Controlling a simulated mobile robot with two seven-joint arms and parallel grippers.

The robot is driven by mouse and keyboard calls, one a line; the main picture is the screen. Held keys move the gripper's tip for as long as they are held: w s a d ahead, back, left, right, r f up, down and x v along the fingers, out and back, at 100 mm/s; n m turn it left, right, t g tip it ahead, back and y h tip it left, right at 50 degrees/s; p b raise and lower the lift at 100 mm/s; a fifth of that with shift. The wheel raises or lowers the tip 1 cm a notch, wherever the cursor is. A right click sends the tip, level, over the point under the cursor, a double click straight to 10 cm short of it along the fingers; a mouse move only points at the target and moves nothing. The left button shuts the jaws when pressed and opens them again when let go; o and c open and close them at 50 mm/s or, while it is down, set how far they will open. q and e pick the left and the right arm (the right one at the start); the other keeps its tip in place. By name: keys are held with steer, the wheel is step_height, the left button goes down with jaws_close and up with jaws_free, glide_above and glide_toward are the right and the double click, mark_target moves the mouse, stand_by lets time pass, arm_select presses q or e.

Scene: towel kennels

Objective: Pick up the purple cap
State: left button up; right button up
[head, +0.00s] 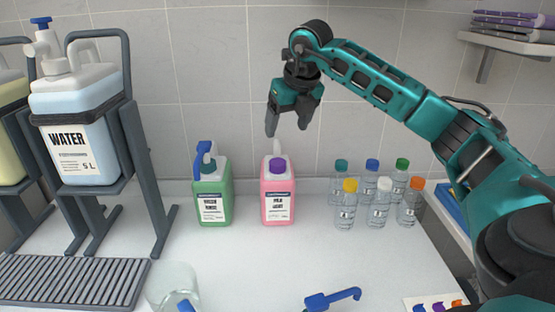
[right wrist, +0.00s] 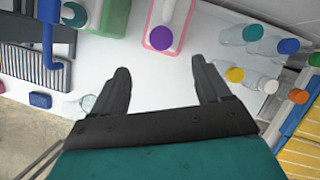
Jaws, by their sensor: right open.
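The purple cap (head: 277,166) sits on top of a pink bottle (head: 278,203) standing on the white counter near the back wall. In the right wrist view the purple cap (right wrist: 160,37) shows from above, beyond the fingers. My right gripper (head: 287,130) is open and empty, pointing down above the pink bottle and apart from the cap. Its two dark fingers (right wrist: 162,80) are spread wide in the right wrist view. My left gripper is not in view.
A green bottle (head: 212,203) with a blue pump stands left of the pink one. Several small clear bottles (head: 379,203) with coloured caps stand right. A water canister (head: 80,135) sits on a dark rack. A blue pump-like part (head: 333,299) lies in front. The mid-counter is clear.

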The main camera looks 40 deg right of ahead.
glide_above(278, 162)
steer(key=s+a, duration=0.1)
steer(key=s, duration=0.2)
step_height(278, 162, down, 6)
steer(key=shift+x, duration=3.2)
steer(key=shift+c, duration=0.2)
steer(key=c, duration=1)
steer(key=shift+r, duration=0.1)
steer(key=shift+c, duration=0.2)
